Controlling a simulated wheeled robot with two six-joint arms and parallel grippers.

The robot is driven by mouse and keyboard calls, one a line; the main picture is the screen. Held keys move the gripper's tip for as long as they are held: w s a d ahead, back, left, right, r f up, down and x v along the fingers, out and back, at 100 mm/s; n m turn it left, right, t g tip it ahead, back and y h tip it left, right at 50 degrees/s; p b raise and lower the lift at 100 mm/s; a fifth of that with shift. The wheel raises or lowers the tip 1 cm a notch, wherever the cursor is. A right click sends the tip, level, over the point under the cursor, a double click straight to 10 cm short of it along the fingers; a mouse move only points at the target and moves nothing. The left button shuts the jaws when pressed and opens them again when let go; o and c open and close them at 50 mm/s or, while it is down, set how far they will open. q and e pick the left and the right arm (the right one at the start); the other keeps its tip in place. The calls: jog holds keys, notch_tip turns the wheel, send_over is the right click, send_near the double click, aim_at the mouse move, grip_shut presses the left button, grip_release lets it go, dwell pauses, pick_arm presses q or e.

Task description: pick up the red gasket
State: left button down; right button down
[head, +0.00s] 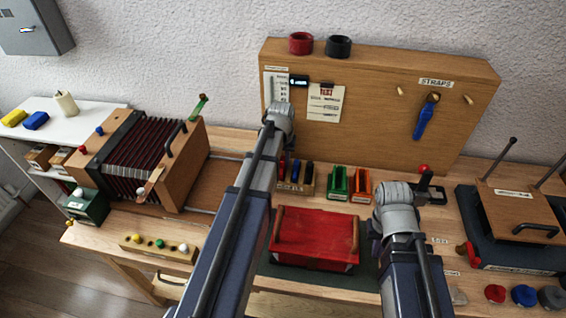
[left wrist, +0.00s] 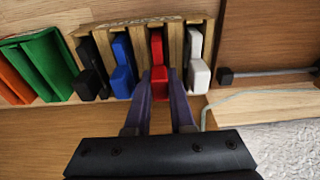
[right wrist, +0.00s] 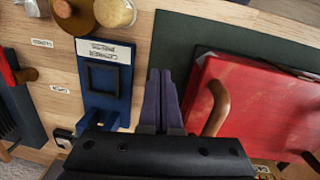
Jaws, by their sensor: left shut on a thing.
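The red gasket (left wrist: 157,52) stands in a slot of the wooden rack (left wrist: 140,22), between a blue piece (left wrist: 121,62) and a white piece (left wrist: 198,60). A black piece (left wrist: 88,68) stands beyond the blue one. My left gripper (left wrist: 160,88) is shut on the near end of the red gasket, which still appears to sit in its slot. In the head view the rack (head: 307,188) is partly hidden behind my left arm, and a bit of the red gasket (head: 282,166) shows. My right gripper (right wrist: 161,76) is shut and empty, above the bench beside the red case.
Green (head: 338,183) and orange (head: 360,186) bins stand right of the rack. The red case (head: 320,230) with wooden handles lies in front. A bellows unit (head: 140,158) stands left; a backboard (head: 375,110) rises behind.

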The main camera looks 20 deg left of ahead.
pick_arm(q)
notch_tip(320, 180, up, 9)
jog(key=p, duration=0.8)
jog(key=shift+r+p, duration=0.15)
jog(key=shift+p, duration=0.25)
jog(key=shift+f+b, duration=0.85)
jog(key=shift+r+p, duration=0.3)
